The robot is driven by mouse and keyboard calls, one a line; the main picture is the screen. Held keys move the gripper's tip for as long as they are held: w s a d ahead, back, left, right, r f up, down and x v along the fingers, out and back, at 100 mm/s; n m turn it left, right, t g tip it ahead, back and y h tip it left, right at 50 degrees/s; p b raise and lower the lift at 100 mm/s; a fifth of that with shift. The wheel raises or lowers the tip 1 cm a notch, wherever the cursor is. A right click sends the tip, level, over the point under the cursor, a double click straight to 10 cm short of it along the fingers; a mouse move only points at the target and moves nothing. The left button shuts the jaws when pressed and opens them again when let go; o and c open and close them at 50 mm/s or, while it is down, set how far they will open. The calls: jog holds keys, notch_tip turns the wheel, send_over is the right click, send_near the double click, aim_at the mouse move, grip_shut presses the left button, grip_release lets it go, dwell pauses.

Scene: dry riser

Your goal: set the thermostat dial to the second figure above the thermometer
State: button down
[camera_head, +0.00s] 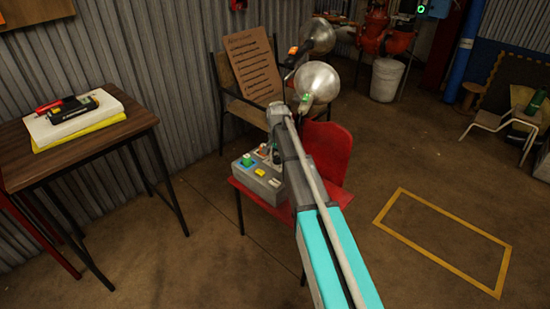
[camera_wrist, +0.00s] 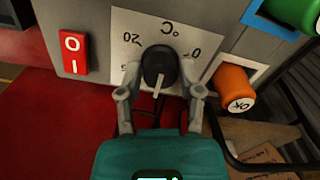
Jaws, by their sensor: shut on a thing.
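The thermostat dial (camera_wrist: 160,64) is a black knob with a white pointer on a pale scale plate (camera_wrist: 125,20) marked °C. The pointer slants toward the bottom of the wrist view. A 20 shows left of the knob and a 0 at its upper right; other figures are partly covered by the fingers. My gripper (camera_wrist: 160,78) has one finger on each side of the knob and is shut on it. In the head view my gripper (camera_head: 268,152) is over the grey control box (camera_head: 262,188), with my arm hiding part of it. I cannot make out a thermometer.
Beside the dial are a red rocker switch (camera_wrist: 74,54) and an orange OK button (camera_wrist: 236,88). The box rests on a red chair (camera_head: 328,150). A chair with a cardboard sheet (camera_head: 252,62) stands behind; a wooden table (camera_head: 92,140) is at left.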

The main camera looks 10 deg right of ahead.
jog(key=shift+s+d+m, duration=0.15)
jog(key=shift+m, duration=0.15)
jog(key=shift+c, duration=1.3)
grip_release()
